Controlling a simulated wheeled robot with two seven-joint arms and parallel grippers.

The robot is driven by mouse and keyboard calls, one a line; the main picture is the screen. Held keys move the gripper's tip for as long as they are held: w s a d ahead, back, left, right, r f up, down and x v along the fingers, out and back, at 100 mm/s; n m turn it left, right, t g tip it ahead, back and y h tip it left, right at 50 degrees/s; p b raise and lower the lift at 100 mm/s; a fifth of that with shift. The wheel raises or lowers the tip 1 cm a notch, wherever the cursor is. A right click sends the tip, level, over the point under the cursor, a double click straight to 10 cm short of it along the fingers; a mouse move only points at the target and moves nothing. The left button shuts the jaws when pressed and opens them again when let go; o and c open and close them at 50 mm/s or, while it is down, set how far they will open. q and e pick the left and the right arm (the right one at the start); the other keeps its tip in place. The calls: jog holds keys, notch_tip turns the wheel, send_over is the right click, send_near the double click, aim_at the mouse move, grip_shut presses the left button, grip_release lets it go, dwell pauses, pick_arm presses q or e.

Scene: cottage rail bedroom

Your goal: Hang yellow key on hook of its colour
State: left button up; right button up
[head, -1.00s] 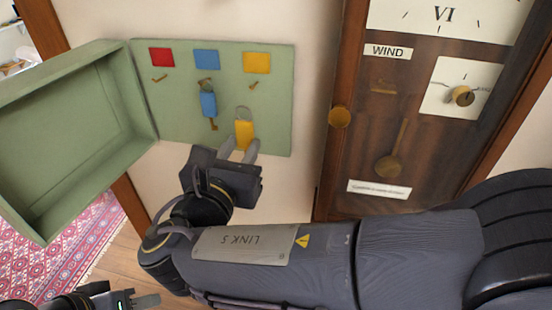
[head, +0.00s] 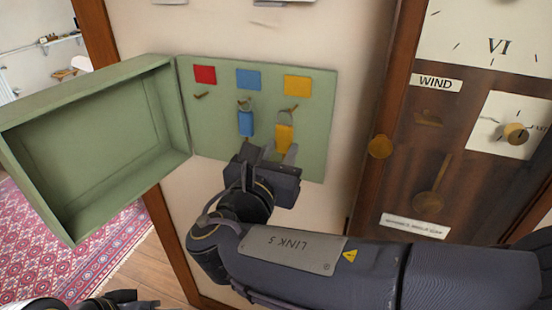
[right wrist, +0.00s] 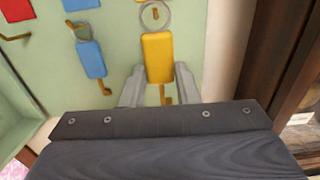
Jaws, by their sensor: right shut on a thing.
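The yellow key (head: 284,138) has a flat yellow tag with a metal ring on top. My right gripper (head: 277,155) is shut on its tag, one finger on each side, in front of the green key panel; the right wrist view shows the tag (right wrist: 157,60) between the fingers (right wrist: 158,88). The hook under the yellow square (head: 297,86) is the yellow hook (head: 291,107). The key's ring overlaps this hook in both views; I cannot tell whether the hook passes through it. My left gripper (head: 135,303) shows only partly at the bottom edge.
A blue key (head: 246,123) hangs under the blue square (head: 248,79), left of the yellow key. The hook under the red square (head: 204,74) is bare. The box's open green door (head: 88,150) is at left, a wooden clock case (head: 390,100) at right.

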jog(key=shift+f+b+x, duration=0.2)
jog(key=shift+b+x, duration=0.2)
jog(key=shift+x, duration=1.65)
jog(key=shift+w+d+f, duration=0.15)
jog(key=shift+w+f, duration=0.25)
jog(key=shift+w, duration=0.15)
jog(key=o, duration=1)
jog(key=shift+o, duration=0.2)
